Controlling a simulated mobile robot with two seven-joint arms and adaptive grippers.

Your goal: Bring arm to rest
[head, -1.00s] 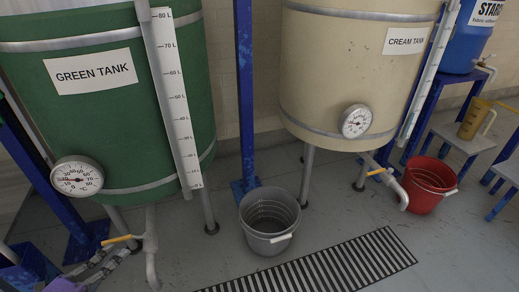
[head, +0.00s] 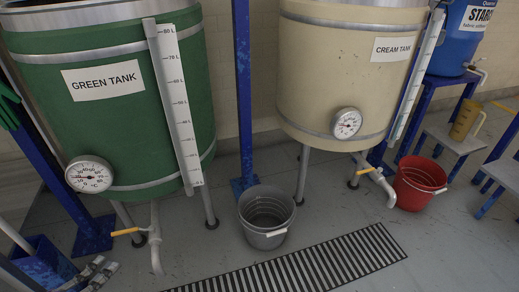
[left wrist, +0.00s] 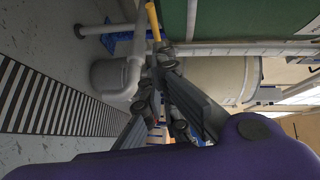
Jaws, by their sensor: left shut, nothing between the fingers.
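My left gripper (head: 100,270) shows at the bottom left of the head view, low in front of the green tank (head: 120,120). Its dark grey fingers are shut and hold nothing. In the left wrist view the same gripper (left wrist: 158,68) reaches up from the purple wrist housing. Behind the fingers there are the green tank's pale drain pipe (left wrist: 122,78) and its yellow valve handle (left wrist: 153,20). I cannot tell how wide the gap to the pipe is. My right gripper is not in view.
A grey bucket (head: 266,235) and a floor grate (head: 300,265) lie right of the drain pipe. A cream tank (head: 335,75), red bucket (head: 418,190) and blue stand stand further right. Grey floor is open around the grate.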

